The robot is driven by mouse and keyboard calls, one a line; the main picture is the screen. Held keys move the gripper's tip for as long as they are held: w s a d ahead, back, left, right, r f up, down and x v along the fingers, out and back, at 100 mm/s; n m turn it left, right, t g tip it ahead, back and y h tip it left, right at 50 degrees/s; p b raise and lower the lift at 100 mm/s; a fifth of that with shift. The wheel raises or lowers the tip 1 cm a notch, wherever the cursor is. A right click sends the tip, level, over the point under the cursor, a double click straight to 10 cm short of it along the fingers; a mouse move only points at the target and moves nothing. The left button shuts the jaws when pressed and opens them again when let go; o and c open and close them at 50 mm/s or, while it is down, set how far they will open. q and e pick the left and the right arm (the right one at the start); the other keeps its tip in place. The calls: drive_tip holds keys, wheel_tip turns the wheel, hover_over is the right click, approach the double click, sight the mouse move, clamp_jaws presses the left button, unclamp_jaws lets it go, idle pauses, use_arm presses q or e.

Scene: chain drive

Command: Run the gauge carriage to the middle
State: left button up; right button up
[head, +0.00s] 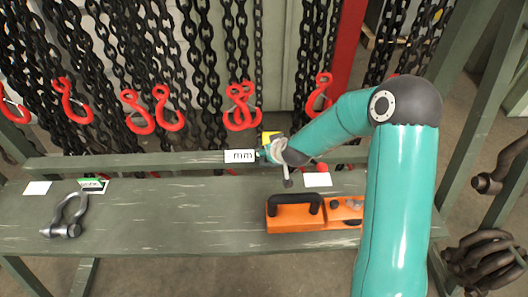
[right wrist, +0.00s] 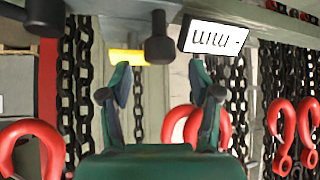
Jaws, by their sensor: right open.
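A white plate marked "mm" (head: 240,156), which looks like part of the gauge carriage, sits on the long back rail (head: 130,161), left of my right gripper. A small yellow piece (head: 270,137) shows just behind the gripper. My right gripper (head: 276,157) is at the rail, close to the plate's right end. In the right wrist view, the fingers (right wrist: 162,95) are apart, with the yellow piece (right wrist: 128,57) beyond them. The plate (right wrist: 213,38) appears inverted above the right finger, and a dark knob (right wrist: 160,45) shows between the fingers. Contact cannot be told. My left gripper is out of view.
A grey shackle (head: 66,215) lies at the bench's left. An orange tool with a black handle (head: 300,213) lies below my right gripper. Chains with red hooks (head: 240,108) hang behind the rail. The middle of the bench (head: 185,215) is clear.

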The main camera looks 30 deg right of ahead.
drive_tip(key=shift+x, duration=2.1)
clamp_jaws()
